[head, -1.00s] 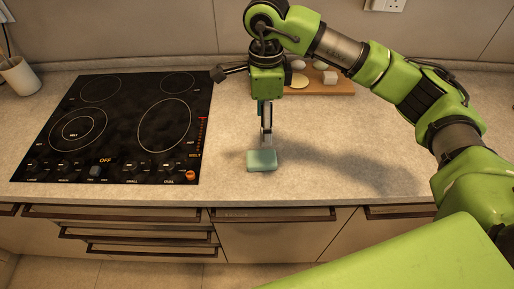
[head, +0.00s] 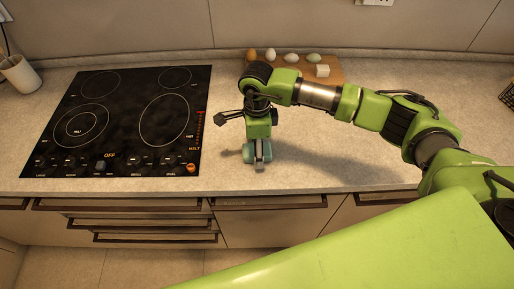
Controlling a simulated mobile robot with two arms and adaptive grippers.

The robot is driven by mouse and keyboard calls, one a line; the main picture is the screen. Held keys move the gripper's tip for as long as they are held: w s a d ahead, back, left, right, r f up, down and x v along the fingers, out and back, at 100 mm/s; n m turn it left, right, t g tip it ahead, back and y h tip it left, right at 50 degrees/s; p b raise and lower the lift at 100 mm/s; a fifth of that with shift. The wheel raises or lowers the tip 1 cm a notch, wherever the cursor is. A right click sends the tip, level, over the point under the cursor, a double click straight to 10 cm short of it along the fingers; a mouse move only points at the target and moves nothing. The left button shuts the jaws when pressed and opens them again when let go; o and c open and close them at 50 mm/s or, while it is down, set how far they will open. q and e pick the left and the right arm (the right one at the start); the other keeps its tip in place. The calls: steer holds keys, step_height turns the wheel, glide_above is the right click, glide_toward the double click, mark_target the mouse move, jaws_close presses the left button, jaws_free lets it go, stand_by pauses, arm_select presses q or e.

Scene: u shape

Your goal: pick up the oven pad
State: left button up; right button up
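The oven pad is a small teal block (head: 248,153) on the worktop near its front edge, right of the hob, in the head view. My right gripper (head: 260,160) points down right at it. A grey finger covers the middle of the pad, whose teal ends show on both sides. The far finger is hidden, so I cannot tell whether the fingers are closed on the pad. The pad seems to rest on the worktop. My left gripper is out of view.
A black hob (head: 125,120) lies to the left. A pot (head: 20,74) stands at the far left. The worktop right of the pad is clear.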

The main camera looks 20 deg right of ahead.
steer(key=c, duration=1.1)
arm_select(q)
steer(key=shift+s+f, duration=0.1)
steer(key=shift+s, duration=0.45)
arm_select(e)
steer(key=shift+r, duration=0.15)
steer(key=shift+r+b, duration=0.35)
steer(key=shift+r, duration=0.25)
arm_select(q)
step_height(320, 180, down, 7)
steer(key=b, duration=0.6)
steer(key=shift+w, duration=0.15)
arm_select(e)
steer(key=s+a+r, duration=0.8)
steer(key=s+r, duration=0.3)
steer(key=shift+s+r, duration=0.25)
